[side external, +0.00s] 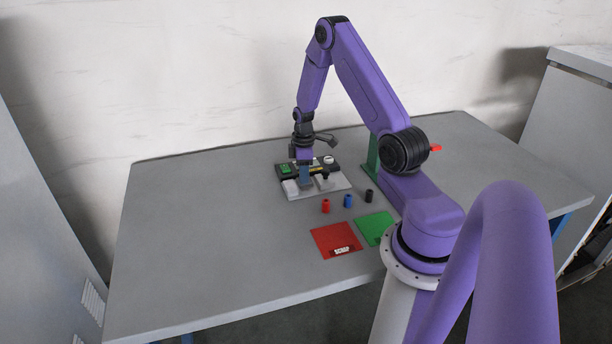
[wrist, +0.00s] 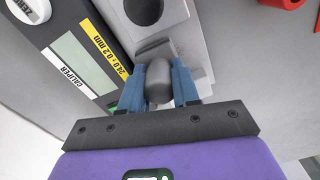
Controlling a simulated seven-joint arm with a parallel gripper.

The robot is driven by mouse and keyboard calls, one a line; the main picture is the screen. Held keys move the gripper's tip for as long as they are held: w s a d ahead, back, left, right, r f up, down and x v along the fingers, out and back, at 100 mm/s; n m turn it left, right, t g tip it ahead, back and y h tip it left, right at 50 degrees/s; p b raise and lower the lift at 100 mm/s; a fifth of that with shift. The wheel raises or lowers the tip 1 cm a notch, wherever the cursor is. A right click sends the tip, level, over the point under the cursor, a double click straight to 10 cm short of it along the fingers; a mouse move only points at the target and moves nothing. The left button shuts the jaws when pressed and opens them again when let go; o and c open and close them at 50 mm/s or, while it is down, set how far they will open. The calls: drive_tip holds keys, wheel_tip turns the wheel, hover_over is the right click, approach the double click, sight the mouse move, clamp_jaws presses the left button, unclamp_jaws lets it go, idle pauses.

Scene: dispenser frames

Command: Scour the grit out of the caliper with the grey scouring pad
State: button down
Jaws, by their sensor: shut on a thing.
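The caliper (wrist: 82,52) is a dark-bodied gauge with a screen and a yellow label reading 24.0 ± 0.2 mm. It stands on a light grey base (side external: 336,187) towards the back of the table in the side view. My gripper (side external: 304,182) points down over the base, in front of the body. No grit can be made out.
Red (side external: 325,206), blue (side external: 347,201) and black (side external: 369,196) cylinders stand in front of the caliper. A red mat (side external: 330,236) carries a small white item (side external: 342,251); a green mat (side external: 373,228) lies beside it. A green post (side external: 373,155) stands right. The table's left side is clear.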

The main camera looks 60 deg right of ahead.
drive_tip(key=shift+s+a, duration=1.3)
drive_tip(key=shift+s, duration=0.05)
wheel_tip(320, 180, up, 8)
